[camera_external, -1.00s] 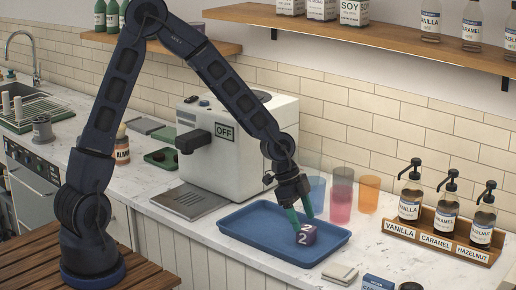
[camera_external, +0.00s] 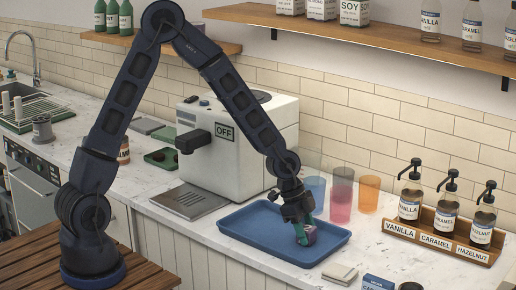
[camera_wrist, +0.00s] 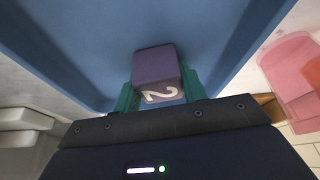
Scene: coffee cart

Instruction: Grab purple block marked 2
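The purple block (camera_external: 312,236) rests on the blue tray (camera_external: 240,225), toward its right end. In the wrist view the block (camera_wrist: 155,66) shows a white 2 on the face toward my gripper. My gripper (camera_external: 305,232) is low over the tray, pointing down, with its teal fingers on either side of the block. In the wrist view the fingers (camera_wrist: 160,92) flank the block with little or no visible gap. I cannot tell whether they press on it. The near finger hides part of the block in the external view.
A syrup rack (camera_external: 437,240) with pump bottles is at the right. Pale folded pieces (camera_external: 340,273) lie before the tray. Most of the tray is bare.

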